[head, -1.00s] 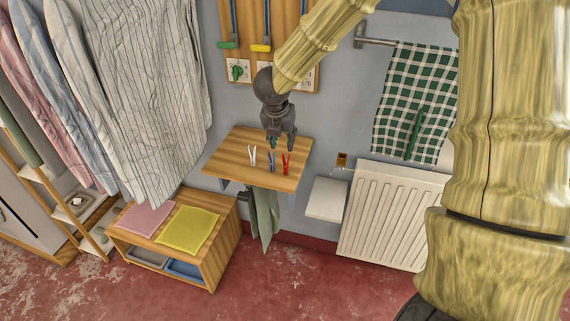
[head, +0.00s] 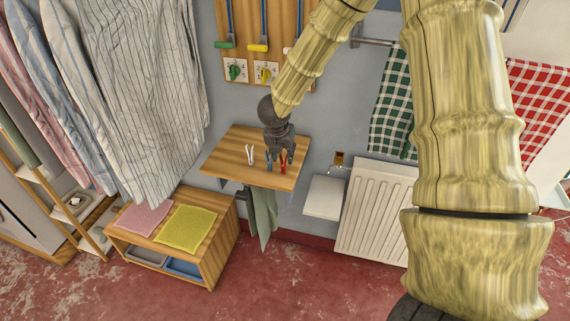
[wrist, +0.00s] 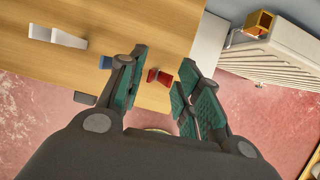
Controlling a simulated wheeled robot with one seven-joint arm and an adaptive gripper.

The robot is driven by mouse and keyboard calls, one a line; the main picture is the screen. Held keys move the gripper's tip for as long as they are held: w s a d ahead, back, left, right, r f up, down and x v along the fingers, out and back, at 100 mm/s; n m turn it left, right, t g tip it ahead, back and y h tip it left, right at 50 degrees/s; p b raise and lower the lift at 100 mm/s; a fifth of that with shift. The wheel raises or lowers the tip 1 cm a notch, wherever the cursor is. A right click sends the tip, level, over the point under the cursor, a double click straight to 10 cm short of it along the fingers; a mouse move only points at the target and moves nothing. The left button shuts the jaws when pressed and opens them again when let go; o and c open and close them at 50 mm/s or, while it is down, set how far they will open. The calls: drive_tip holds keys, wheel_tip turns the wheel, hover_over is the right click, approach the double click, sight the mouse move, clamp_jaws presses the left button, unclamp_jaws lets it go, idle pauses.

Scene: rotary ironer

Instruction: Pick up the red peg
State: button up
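The red peg (head: 283,158) stands on the small wooden wall shelf (head: 225,160), at the right of a row of pegs. In the wrist view the red peg (wrist: 159,77) lies between my two green-padded fingers, with a gap on both sides. My gripper (head: 279,157) is open and low over the shelf, around the red peg. A blue peg (head: 268,161) is just left of it; in the wrist view the blue peg (wrist: 85,98) shows outside the left finger, partly hidden. A white peg (head: 249,154) stands further left.
A white radiator (head: 375,210) and a small white shelf (head: 324,197) are to the right. A green cloth (head: 264,212) hangs below the wooden shelf. A low wooden unit with pink and yellow cloths (head: 185,231) stands at lower left.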

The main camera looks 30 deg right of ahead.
drive_tip(key=shift+w+d+f, duration=0.15)
drive_tip(key=shift+d+f, duration=0.05)
drive_tip(key=shift+f, duration=0.4)
drive_tip(key=c, duration=0.6)
drive_tip(key=shift+c, duration=0.2)
